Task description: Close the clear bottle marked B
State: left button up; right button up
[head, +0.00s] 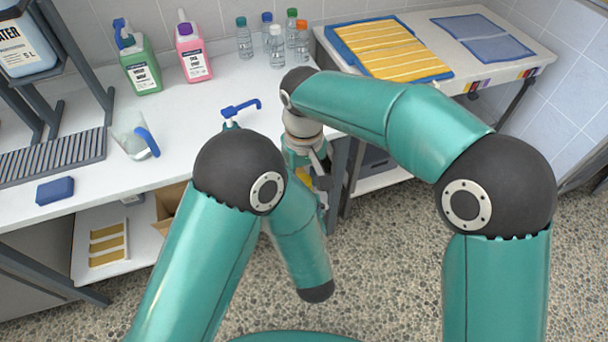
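Several small clear bottles stand upright in a group at the back of the white counter.
A green jug (143,72) and pink jug (194,60) stand left of the bottles. A clear pitcher (131,137), blue sponge (55,190) and grey rack (50,157) are further left. A blue pump (241,107) rises behind my left elbow. Towels (388,47) lie right.

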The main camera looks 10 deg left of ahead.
jog(key=shift+f, duration=0.25)
jog(key=m, duration=0.6)
jog(key=shift+a, duration=0.15)
jog(key=m, duration=0.4)
jog(key=shift+m, duration=0.4)
jog(key=m, duration=0.4)
jog(key=shift+a, duration=0.1)
jog(key=m, duration=0.6)
jog(key=shift+w+m, duration=0.15)
jog(key=shift+m, duration=0.25)
jog(key=m, duration=0.4)
jog(key=shift+w, duration=0.1)
jog(key=m, duration=0.3)
jog(key=shift+w+m, duration=0.1)
jog(key=shift+m, duration=0.3)
